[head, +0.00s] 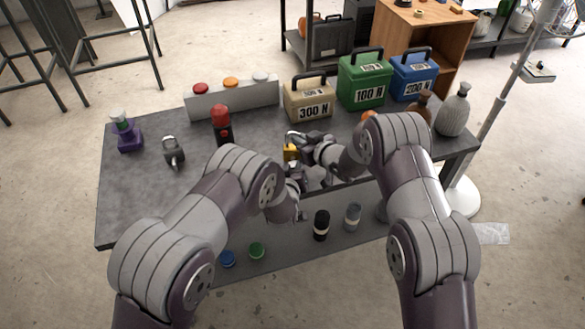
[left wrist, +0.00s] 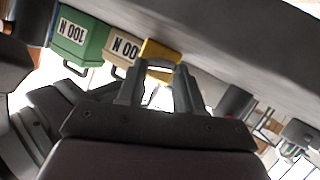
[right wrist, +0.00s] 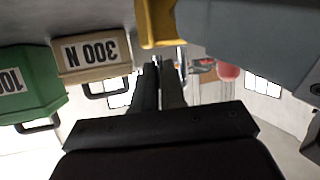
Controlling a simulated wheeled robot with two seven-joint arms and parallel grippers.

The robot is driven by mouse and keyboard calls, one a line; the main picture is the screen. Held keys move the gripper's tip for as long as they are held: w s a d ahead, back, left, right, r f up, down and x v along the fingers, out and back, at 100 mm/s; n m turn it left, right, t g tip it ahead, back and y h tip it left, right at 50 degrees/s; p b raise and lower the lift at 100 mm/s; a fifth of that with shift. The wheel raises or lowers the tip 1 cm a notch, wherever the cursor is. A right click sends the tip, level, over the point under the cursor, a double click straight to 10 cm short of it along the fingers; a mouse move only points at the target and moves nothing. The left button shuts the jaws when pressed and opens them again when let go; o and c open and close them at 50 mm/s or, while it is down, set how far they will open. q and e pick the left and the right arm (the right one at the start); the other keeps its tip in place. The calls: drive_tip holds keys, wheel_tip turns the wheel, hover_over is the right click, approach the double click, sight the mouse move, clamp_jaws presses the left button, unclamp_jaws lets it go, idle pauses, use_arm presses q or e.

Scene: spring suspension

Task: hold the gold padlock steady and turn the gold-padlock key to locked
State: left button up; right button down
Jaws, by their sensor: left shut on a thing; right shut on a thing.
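The gold padlock (head: 290,152) stands near the front middle of the table, partly hidden by my grippers in the head view. Its gold body also shows in the left wrist view (left wrist: 160,49) and at the top of the right wrist view (right wrist: 155,22). My left gripper (left wrist: 158,68) is shut on the gold padlock, one finger on each side. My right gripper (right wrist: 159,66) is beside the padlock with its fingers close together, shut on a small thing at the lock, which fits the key. The key itself is hidden, so its angle cannot be told.
Behind are a button panel (head: 233,100) and tan (head: 308,103), green (head: 364,82) and blue (head: 412,77) weights. Bottles (head: 454,112) stand at the right. The table's left front is clear.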

use_arm(q)
drive_tip(key=shift+a+n+h, duration=0.15)
drive_tip(key=shift+n+h, duration=0.25)
drive_tip(key=shift+n, duration=0.1)
drive_tip(key=o, duration=1.1)
drive_tip(key=shift+c, duration=0.2)
drive_tip(key=shift+s, duration=0.1)
drive_tip(key=v, duration=1.1)
drive_tip(key=shift+s, duration=0.4)
